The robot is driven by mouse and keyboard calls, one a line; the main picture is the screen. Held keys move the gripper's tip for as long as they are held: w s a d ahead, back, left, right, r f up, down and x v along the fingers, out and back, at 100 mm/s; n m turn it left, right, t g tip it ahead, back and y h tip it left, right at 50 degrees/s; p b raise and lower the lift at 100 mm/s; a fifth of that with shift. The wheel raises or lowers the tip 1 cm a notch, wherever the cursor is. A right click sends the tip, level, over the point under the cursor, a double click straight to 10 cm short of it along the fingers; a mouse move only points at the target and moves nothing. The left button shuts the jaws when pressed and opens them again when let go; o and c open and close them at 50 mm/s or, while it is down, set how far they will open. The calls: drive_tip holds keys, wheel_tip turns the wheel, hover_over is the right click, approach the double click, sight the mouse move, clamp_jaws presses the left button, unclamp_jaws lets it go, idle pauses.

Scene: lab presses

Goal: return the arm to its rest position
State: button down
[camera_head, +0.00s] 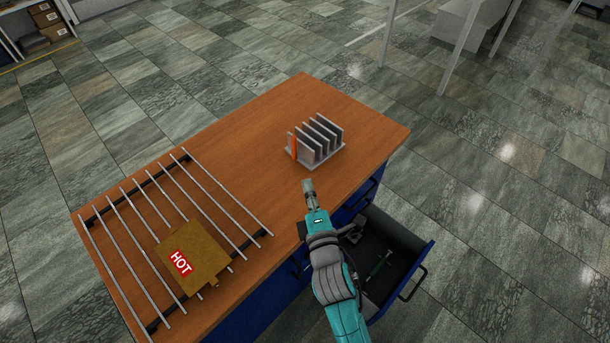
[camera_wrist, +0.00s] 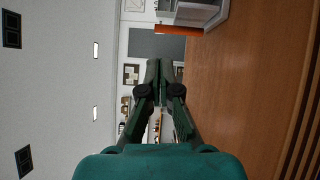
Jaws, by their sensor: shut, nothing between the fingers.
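My gripper (camera_head: 309,188) is in the air over the front edge of the wooden worktop (camera_head: 345,107), in front of the slotted rack. It is shut and empty. In the wrist view, my gripper (camera_wrist: 163,68) shows its two dark fingers together, with the wooden surface on the right and the wall and ceiling on the left. My teal and grey arm reaches up from the lower right of the head view and hides part of the drawer and cabinet front.
A grey slotted rack (camera_head: 318,142) with an orange end stands on the worktop. A bar rack (camera_head: 118,221) carries a brown plate marked HOT (camera_head: 205,247).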

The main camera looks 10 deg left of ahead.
drive_tip(key=shift+s+d, duration=0.2)
drive_tip(key=shift+s, duration=0.45)
drive_tip(key=s+d+f+m+h, duration=0.1)
drive_tip(key=s+d+f+m, duration=0.2)
drive_tip(key=s+d, duration=0.25)
drive_tip(key=s+d+f+m+g+h, duration=0.1)
drive_tip(key=s+d+f+m, duration=0.2)
drive_tip(key=s, duration=0.4)
drive_tip(key=s+d+f+m, duration=0.2)
drive_tip(key=s+d+m, duration=0.1)
drive_tip(key=s+d, duration=0.25)
drive_tip(key=s+d+r+m+g+h, duration=0.1)
drive_tip(key=s+d+r+m+h, duration=0.1)
drive_tip(key=s+m, duration=0.5)
drive_tip(key=s+d+r+m+g+h, duration=0.1)
drive_tip(key=s+d+r+m, duration=0.3)
drive_tip(key=s, duration=1.1)
drive_tip(key=d+m+h, duration=0.1)
drive_tip(key=m, duration=0.1)
drive_tip(key=shift+d+r+m, duration=0.3)
drive_tip(key=shift+m, duration=0.1)
